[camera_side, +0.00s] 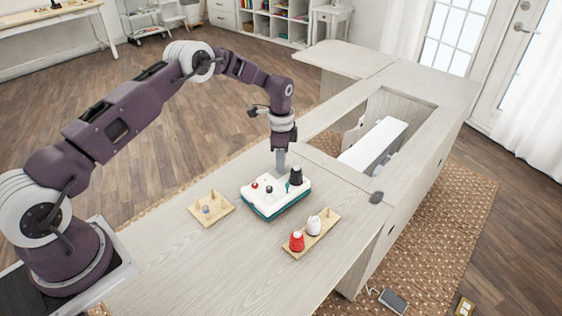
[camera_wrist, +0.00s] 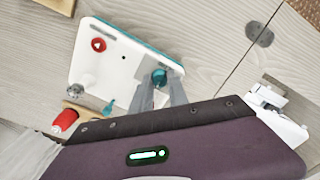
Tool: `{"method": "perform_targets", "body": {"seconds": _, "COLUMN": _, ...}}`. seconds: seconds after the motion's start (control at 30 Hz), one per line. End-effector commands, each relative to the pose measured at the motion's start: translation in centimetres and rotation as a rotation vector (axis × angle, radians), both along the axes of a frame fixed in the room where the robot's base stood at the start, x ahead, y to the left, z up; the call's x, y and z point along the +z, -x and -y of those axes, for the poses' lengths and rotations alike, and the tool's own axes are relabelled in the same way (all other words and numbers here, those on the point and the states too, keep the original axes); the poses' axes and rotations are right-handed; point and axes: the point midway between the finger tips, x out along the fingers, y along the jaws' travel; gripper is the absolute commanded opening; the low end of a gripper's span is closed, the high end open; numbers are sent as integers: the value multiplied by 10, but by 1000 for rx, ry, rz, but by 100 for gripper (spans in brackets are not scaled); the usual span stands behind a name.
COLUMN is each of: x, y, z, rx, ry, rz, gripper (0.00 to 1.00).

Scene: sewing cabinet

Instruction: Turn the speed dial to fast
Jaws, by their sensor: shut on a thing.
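The control box (camera_side: 262,205) is white on top with a teal lower edge and sits on the cabinet top. It also shows in the wrist view (camera_wrist: 118,75), with a round red button (camera_wrist: 97,45) bearing a white triangle, a grey metal knob (camera_wrist: 74,91) and a teal pointed piece (camera_wrist: 108,106). My gripper (camera_side: 281,167) points down at the box's far side. In the wrist view its fingers (camera_wrist: 161,88) are shut around a round teal knob (camera_wrist: 159,76), which appears to be the speed dial. Its markings are not readable. The fingers hide it in the side view.
A peg board (camera_side: 229,209) lies left of the box, and another holds red (camera_side: 297,241) and white (camera_side: 314,225) spools at front right. Behind is a cabinet opening (camera_side: 400,105). A grey round piece (camera_side: 376,197) lies rightward.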

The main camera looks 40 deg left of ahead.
Motion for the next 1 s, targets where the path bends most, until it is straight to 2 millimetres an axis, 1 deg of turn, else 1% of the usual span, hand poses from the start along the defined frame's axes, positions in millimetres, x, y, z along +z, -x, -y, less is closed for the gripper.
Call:
{"method": "perform_targets", "body": {"seconds": 0.3, "x": 0, "y": 0, "z": 0, "rx": -79, "ry": 1, "rz": -1, "gripper": 0}}
{"method": "perform_targets", "body": {"seconds": 0.77, "x": 0, "y": 0, "z": 0, "rx": -87, "ry": -1, "rz": -1, "gripper": 0}}
{"method": "perform_targets", "body": {"seconds": 0.8, "x": 0, "y": 0, "z": 0, "rx": -87, "ry": -1, "rz": -1, "gripper": 28}}
{"method": "perform_targets", "body": {"seconds": 0.87, "x": 0, "y": 0, "z": 0, "rx": -87, "ry": -1, "rz": -1, "gripper": 40}}
{"method": "perform_targets", "body": {"seconds": 0.9, "x": 0, "y": 0, "z": 0, "rx": -87, "ry": -1, "rz": -1, "gripper": 42}}
{"method": "perform_targets", "body": {"seconds": 1.0, "x": 0, "y": 0, "z": 0, "rx": -86, "ry": 0, "rz": 0, "gripper": 42}}
